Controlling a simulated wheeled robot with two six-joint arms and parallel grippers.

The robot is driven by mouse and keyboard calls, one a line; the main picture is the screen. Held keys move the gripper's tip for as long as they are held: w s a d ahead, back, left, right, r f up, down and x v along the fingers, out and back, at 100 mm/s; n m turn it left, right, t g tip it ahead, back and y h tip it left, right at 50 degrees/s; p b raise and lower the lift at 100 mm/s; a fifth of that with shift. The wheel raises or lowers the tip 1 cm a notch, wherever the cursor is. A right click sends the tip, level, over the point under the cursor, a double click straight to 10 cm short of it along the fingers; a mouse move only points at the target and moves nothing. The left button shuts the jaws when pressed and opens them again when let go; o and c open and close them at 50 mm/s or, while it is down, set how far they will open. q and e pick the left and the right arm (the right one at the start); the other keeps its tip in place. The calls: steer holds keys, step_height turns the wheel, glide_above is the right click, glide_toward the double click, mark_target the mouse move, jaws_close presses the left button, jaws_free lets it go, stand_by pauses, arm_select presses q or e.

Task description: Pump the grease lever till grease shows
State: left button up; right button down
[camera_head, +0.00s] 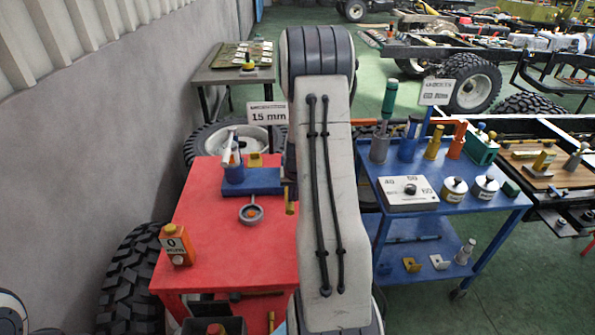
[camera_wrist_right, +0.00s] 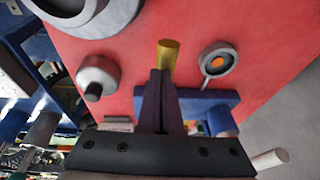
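A blue grease pump (camera_head: 252,181) with an upright cylinder stands on the red table. A grey ring-shaped fitting (camera_head: 250,212) lies in front of it; in the right wrist view the ring (camera_wrist_right: 217,62) has an orange spot in its middle. A brass-coloured lever end (camera_head: 290,206) sticks out at the pump's right. My right gripper (camera_wrist_right: 164,78) has its dark fingers close together, with the brass lever end (camera_wrist_right: 168,54) showing just past the tips; they look closed on it. My right arm hides most of this gripper in the head view. My left gripper is out of view.
An orange box (camera_head: 177,245) marked 0 stands on the red table (camera_head: 215,265) at left. A blue cart (camera_head: 450,225) with tools and cans stands right of my arm. A sign reading 15 mm (camera_head: 268,113) stands behind the pump. The red table's front middle is clear.

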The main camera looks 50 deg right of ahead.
steer(key=v, duration=0.1)
steer(key=p+v, duration=0.1)
steer(key=v, duration=0.1)
steer(key=shift+w+d+r, duration=0.2)
steer(key=shift+d+r, duration=0.05)
steer(key=shift+r, duration=0.15)
arm_select(q)
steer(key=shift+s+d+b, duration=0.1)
steer(key=shift+b, duration=0.9)
arm_select(e)
steer(key=s+a+r, duration=0.3)
steer(key=s+r, duration=0.1)
steer(key=r, duration=0.3)
steer(key=shift+s+r, duration=0.15)
steer(key=shift+s, duration=0.15)
steer(key=shift+a, duration=0.1)
